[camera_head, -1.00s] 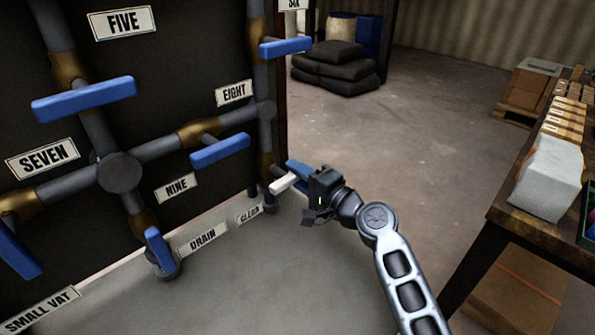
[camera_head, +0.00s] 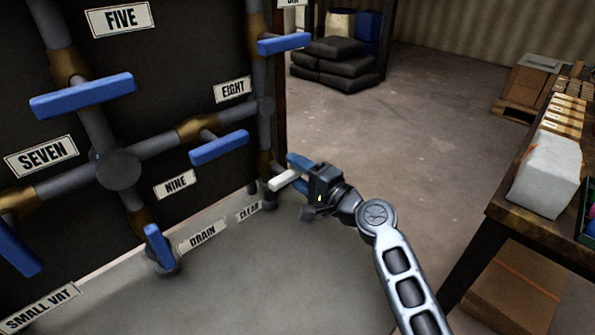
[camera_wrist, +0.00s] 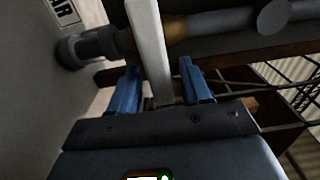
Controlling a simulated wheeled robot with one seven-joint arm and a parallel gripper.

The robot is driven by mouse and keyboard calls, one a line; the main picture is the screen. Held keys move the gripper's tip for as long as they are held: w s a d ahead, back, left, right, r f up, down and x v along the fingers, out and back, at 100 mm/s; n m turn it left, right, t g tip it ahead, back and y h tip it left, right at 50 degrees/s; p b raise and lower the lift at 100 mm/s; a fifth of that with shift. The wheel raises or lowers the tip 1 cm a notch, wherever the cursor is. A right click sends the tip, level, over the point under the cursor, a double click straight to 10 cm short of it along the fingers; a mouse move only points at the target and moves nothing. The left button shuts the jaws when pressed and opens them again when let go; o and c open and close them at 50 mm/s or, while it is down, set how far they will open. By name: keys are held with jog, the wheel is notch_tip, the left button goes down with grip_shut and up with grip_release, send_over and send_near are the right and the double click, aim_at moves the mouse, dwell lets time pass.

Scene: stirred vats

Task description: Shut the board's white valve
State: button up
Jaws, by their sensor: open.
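The white valve's handle (camera_head: 283,180) is a pale bar low on the pipe at the board's right edge, above the label CLEAR. In the head view it slants up toward the right, to my gripper (camera_head: 296,174). In the wrist view the white handle (camera_wrist: 149,45) stands between the two blue fingers of my gripper (camera_wrist: 160,85). The jaws are open, with a gap visible on the right side of the handle. The left finger is close to the handle; I cannot tell whether it touches.
A wooden table (camera_head: 505,215) with a white block (camera_head: 546,172) stands to the right. Dark sacks (camera_head: 335,65) lie behind; the floor between is clear.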

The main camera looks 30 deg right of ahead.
jog(key=v, duration=0.8)
jog(key=shift+b, duration=0.3)
jog(key=shift+w, duration=0.1)
